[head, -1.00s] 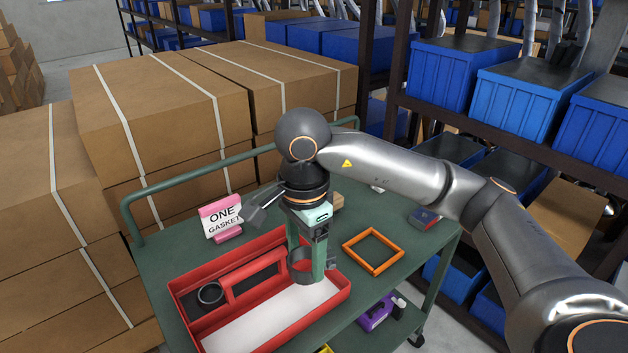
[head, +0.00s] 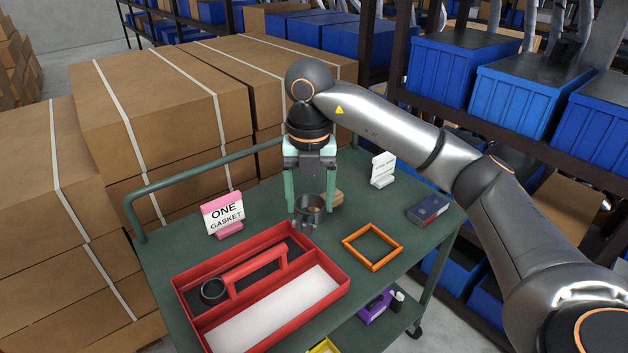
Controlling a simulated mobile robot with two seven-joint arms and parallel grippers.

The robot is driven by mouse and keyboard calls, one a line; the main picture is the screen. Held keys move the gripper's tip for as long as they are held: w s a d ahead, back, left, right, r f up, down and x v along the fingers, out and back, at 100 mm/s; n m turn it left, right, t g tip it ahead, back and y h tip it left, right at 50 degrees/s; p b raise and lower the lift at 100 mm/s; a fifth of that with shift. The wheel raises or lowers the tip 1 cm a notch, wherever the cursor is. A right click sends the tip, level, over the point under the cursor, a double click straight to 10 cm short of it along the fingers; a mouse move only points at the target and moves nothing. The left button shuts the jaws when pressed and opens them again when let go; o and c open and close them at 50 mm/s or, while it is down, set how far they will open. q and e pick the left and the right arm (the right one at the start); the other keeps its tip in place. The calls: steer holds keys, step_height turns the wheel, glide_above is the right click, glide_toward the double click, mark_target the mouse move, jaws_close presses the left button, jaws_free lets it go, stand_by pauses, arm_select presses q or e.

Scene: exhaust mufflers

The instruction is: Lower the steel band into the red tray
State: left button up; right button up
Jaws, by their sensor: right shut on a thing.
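A dark grey steel band (head: 310,210), an open ring with small lugs at its front, is between the pale green fingers of my right gripper (head: 310,203). The gripper is shut on it, just behind the back right part of the red tray (head: 333,272). The band is outside the tray; I cannot tell its exact height above the cart top. The tray has a raised handle bar, a dark-lined compartment and a white-lined compartment. A dark ring (head: 213,291) lies in the dark-lined compartment at the left. The white-lined compartment is empty. My left gripper is not in view.
The green cart (head: 170,240) has a raised rail. On it are a pink "ONE GASKET" sign (head: 223,214), an orange frame (head: 372,247), a white sign (head: 382,170) and a dark blue box (head: 428,208). Stacked cardboard boxes (head: 150,110) stand behind.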

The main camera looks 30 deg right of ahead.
mark_target(314, 195)
steer(key=m, duration=0.2)
steer(key=w+d+r+m, duration=0.1)
steer(key=m, duration=0.4)
steer(key=shift+w+d+r+p, duration=0.2)
steer(key=shift+w+d+p, duration=0.1)
steer(key=shift+d, duration=0.1)
steer(key=shift+m, duration=0.4)
steer(key=shift+f, duration=0.3)
step_height(314, 195, down, 4)
steer(key=shift+f+b, duration=2.15)
steer(key=shift+f, duration=0.6)
